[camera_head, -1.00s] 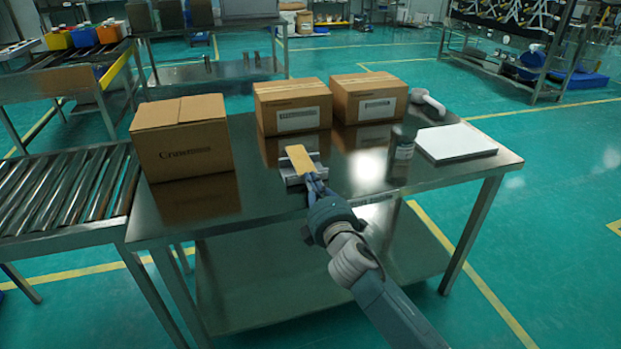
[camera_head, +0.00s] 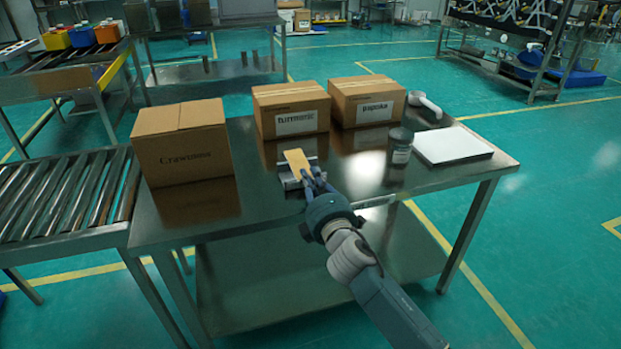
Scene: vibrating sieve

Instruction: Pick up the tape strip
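The tape strip (camera_head: 296,160) is a flat tan piece. It appears over a small grey metal holder (camera_head: 290,181) near the middle of the steel table. My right gripper (camera_head: 313,180) is at the near end of the strip, with its fingers pointing away from me. The fingers overlap the strip's near end and part of the holder in this view. Whether they are closed on the strip is too small to tell, and so is whether the strip touches the holder. My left gripper is not in view.
The steel table (camera_head: 270,205) carries a carton (camera_head: 182,145) at left, a turmeric box (camera_head: 292,110), a paprika box (camera_head: 367,102), a dark-lidded jar (camera_head: 400,148), a white-topped slab (camera_head: 450,145) and a white scoop-like object (camera_head: 424,103). A roller conveyor (camera_head: 60,195) adjoins at left.

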